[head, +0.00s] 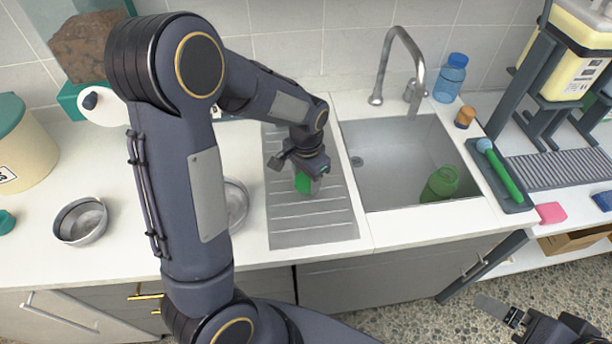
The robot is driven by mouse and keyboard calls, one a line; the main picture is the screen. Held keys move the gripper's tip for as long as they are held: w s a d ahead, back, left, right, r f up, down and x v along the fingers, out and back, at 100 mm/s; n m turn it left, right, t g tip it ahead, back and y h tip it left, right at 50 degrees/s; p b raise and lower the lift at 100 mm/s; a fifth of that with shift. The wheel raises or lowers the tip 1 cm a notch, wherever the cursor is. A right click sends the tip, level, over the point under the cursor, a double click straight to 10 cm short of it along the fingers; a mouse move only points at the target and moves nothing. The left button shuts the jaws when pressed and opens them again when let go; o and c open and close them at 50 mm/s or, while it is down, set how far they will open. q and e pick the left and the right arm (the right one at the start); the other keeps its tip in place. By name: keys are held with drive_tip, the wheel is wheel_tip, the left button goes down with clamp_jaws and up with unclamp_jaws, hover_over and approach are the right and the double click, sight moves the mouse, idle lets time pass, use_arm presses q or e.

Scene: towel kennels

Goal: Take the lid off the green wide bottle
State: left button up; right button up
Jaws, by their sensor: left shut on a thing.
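My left gripper (305,174) points down over the ribbed drainboard left of the sink. It is shut on a bright green thing (303,183), mostly hidden by the gripper; I cannot tell whether this is a lid. A wide, see-through green bottle (440,184) stands in the sink at its right front corner, apart from the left gripper. I cannot make out a lid on it. My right gripper (545,326) is at the bottom right corner, partly cut off, below the counter's front edge and away from the bottle.
The sink (385,150) has a tall faucet (416,85) behind it. A blue bottle (450,78) and a small orange-brown piece (465,117) stand behind its right side. A tray with a green-handled brush (503,175) lies to the right. Metal bowls (81,221) sit on the left counter.

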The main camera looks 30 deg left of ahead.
sight(306, 181)
use_arm(q)
drive_tip(key=shift+f, duration=0.1)
drive_tip(key=shift+f, duration=0.15)
drive_tip(key=o, duration=1.1)
wheel_tip(306, 181, up, 12)
drive_tip(key=s+d+n+t+h, duration=0.1)
drive_tip(key=s+n+t, duration=0.1)
drive_tip(key=s, duration=0.4)
drive_tip(key=s+r+n+t+h, duration=0.1)
drive_tip(key=s+n, duration=0.1)
drive_tip(key=s, duration=0.5)
drive_tip(key=s+d+r+n+t+h, duration=0.1)
drive_tip(key=s+n+t, duration=0.1)
drive_tip(key=s, duration=0.4)
drive_tip(key=shift+s+d+t+h, duration=0.25)
drive_tip(key=shift+d+t+h, duration=0.05)
drive_tip(key=shift+d+h, duration=0.1)
